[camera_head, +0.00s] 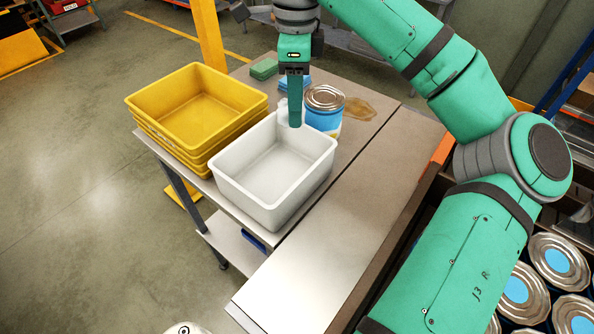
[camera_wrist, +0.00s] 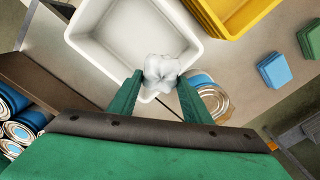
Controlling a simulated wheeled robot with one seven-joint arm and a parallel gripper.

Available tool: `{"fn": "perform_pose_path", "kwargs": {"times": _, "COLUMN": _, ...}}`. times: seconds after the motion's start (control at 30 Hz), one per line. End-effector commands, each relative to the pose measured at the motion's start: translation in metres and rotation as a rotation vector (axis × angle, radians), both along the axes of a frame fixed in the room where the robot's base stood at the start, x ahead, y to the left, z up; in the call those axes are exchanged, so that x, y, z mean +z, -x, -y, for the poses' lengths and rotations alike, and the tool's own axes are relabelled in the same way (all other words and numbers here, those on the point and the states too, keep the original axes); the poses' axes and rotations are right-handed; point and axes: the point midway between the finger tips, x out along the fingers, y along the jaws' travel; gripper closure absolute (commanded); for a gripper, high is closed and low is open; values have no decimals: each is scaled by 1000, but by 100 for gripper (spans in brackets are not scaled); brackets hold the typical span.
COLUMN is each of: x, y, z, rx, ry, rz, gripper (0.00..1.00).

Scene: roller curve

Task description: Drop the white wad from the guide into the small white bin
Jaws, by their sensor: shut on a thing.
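My gripper (camera_wrist: 160,92) is shut on the white wad (camera_wrist: 160,70), which shows between the two green fingertips in the wrist view. In the wrist view the wad overlaps the near edge of the small white bin (camera_wrist: 104,62). In the head view my gripper (camera_head: 295,122) is at the back corner of the white bin (camera_head: 274,205), beside a blue can. The inside of the bin shows empty. In the head view the wad is mostly hidden by the finger. I cannot tell its exact height above the rim.
A stack of yellow bins (camera_head: 197,105) stands left of the white bin. A blue-labelled can (camera_head: 325,107) stands close to my gripper, with a brown spill (camera_head: 360,108) beside it. A green sponge (camera_head: 263,69) and blue cloths (camera_head: 284,83) lie behind. Several cans fill the lower right.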

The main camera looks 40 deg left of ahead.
Motion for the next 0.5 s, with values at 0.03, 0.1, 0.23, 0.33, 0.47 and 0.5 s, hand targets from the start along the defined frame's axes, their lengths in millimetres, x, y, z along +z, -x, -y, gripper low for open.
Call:
{"fn": "perform_pose_path", "kwargs": {"times": 0.03, "x": 1, "y": 2, "z": 0, "rx": 38, "ry": -1, "rz": 2, "gripper": 76}}
{"fn": "perform_pose_path", "kwargs": {"times": 0.1, "x": 3, "y": 5, "z": 0, "rx": 122, "ry": -1, "rz": 3, "gripper": 76}}
{"fn": "perform_pose_path", "kwargs": {"times": 0.23, "x": 6, "y": 15, "z": 1, "rx": 361, "ry": -1, "rz": 6, "gripper": 76}}
{"fn": "perform_pose_path", "kwargs": {"times": 0.33, "x": 9, "y": 24, "z": 1, "rx": 566, "ry": -1, "rz": 8, "gripper": 76}}
{"fn": "perform_pose_path", "kwargs": {"times": 0.47, "x": 11, "y": 35, "z": 2, "rx": 807, "ry": 1, "rz": 6, "gripper": 76}}
{"fn": "perform_pose_path", "kwargs": {"times": 0.5, "x": 11, "y": 37, "z": 2, "rx": 870, "ry": 0, "rz": 5, "gripper": 76}}
